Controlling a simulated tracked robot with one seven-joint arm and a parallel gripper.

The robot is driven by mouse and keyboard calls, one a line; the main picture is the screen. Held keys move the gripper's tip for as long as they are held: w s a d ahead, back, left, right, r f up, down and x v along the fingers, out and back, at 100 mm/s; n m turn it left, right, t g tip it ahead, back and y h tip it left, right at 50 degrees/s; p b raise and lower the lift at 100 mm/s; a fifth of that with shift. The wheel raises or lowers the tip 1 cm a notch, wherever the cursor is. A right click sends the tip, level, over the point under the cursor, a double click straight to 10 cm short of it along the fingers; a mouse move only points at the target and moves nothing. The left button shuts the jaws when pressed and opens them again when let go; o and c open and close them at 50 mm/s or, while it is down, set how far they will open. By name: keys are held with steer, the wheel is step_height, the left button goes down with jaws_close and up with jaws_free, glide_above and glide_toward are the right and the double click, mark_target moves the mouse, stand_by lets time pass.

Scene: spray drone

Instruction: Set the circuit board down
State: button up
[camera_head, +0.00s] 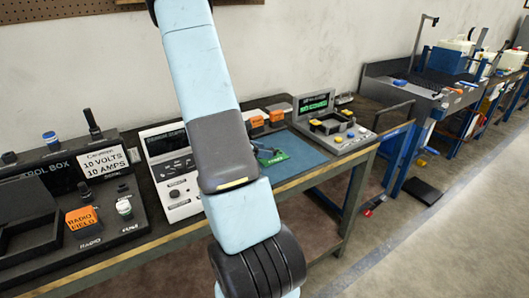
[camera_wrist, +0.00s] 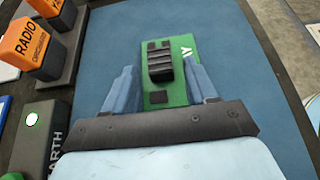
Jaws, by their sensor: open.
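The green circuit board (camera_wrist: 183,51) lies on a blue mat (camera_wrist: 105,40) in the wrist view, with a dark ribbed component and small dark chips on it. My gripper (camera_wrist: 163,84) is open, with one blue finger on each side of the board. A gap shows at the right finger; whether the left finger touches the board I cannot tell. In the head view the board (camera_head: 272,158) is partly hidden by my arm, and the blue mat (camera_head: 306,150) lies under it on the workbench.
Orange radio blocks (camera_wrist: 30,45) stand left of the mat. A grey tester with a green display (camera_head: 318,110) stands right of the mat, and a white meter (camera_head: 172,165) left of it. The mat's right part is bare.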

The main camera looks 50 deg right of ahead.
steer(key=v, duration=0.9)
steer(key=shift+w+a+r, duration=0.15)
steer(key=shift+a+r, duration=0.05)
steer(key=shift+a, duration=0.1)
steer(key=shift+a+r, duration=0.3)
steer(key=shift+a, duration=0.1)
steer(key=s+a+r+m+t+y, duration=0.3)
steer(key=a+r, duration=0.4)
steer(key=a, duration=0.3)
steer(key=s+a+r+m+t+y, duration=0.3)
steer(key=s+a+r+m+y, duration=0.2)
steer(key=a+r, duration=0.3)
steer(key=s+a+r+m+t+y, duration=0.3)
steer(key=a+r+m, duration=0.3)
steer(key=a, duration=0.6)
steer(key=shift+s+a+r+y, duration=0.25)
steer(key=shift+s+r+y, duration=0.15)
steer(key=shift+s+r, duration=0.55)
steer(key=shift+c, duration=0.3)
